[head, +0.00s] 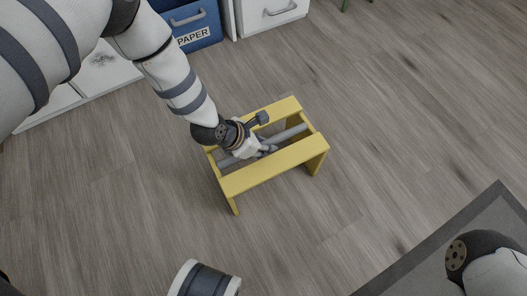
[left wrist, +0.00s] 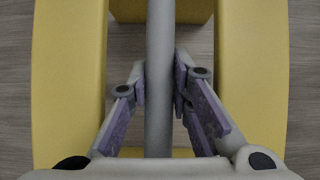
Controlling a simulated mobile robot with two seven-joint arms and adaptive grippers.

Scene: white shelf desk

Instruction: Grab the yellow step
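The yellow step (head: 268,165) stands upright on the floor in the middle of the head view. It has two yellow boards with a grey bar (head: 291,134) running between them. My left gripper (head: 266,150) reaches down into the gap between the boards. In the left wrist view, the grey bar (left wrist: 160,40) runs between the purple-padded fingers of my left gripper (left wrist: 161,82), which press close on both its sides. The yellow boards (left wrist: 72,80) lie to the left and right of the fingers. My right gripper does not show.
A blue drawer marked PAPER (head: 195,27) and white drawers (head: 268,12) stand at the top. A grey mat (head: 430,245) lies at the lower right. The wooden floor (head: 410,120) to the right of the step is clear.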

